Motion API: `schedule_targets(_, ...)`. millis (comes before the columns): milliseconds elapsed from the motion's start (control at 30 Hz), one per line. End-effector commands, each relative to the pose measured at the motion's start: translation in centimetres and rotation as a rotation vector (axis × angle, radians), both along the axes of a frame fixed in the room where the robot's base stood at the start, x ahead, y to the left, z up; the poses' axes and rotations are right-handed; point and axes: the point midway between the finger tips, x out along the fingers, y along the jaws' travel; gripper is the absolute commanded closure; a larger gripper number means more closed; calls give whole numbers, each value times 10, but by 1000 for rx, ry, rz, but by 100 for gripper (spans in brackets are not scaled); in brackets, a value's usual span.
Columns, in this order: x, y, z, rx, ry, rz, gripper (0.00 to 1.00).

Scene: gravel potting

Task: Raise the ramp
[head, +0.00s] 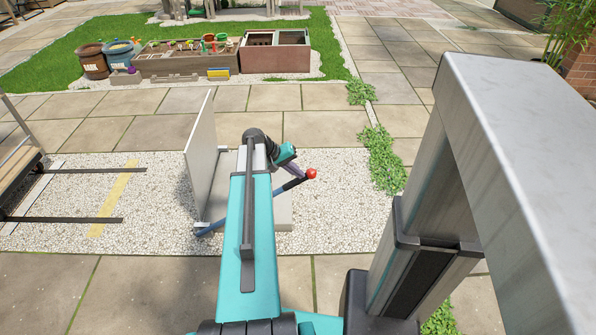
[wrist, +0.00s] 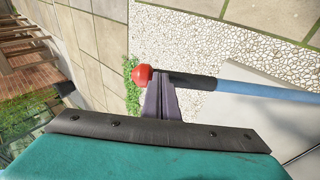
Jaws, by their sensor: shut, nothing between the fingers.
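A blue lever (head: 223,222) with a black grip and a red ball end (head: 311,173) slants up to the right beside a pale flat base (head: 284,210). A pale panel (head: 200,150), which looks like the ramp, stands nearly upright at the base's left edge. My gripper (head: 297,172) is at the lever's upper end. In the wrist view its fingertips (wrist: 160,77) are together at the black grip (wrist: 190,80), just beside the red ball (wrist: 141,75). Nothing is between them. I cannot tell whether they touch the lever. My arm hides part of the lever and base.
A wheeled-looking wooden platform (head: 20,175) stands at the left, with dark strips (head: 75,219) across the gravel and a yellow band (head: 113,200). Planters (head: 274,55) and pots stand at the back. Green plants (head: 383,160) edge the gravel at right. Paving in front is clear.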

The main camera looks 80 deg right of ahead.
Motion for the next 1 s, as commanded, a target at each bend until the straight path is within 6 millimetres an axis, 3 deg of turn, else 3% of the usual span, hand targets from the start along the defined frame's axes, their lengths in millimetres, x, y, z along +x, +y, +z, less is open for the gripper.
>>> schedule_targets(100,11,5,22,-11,-5,6,100)
schedule_targets(600,55,27,85,-17,-10,11,100)
schedule_targets(1000,70,35,104,-17,-10,11,100)
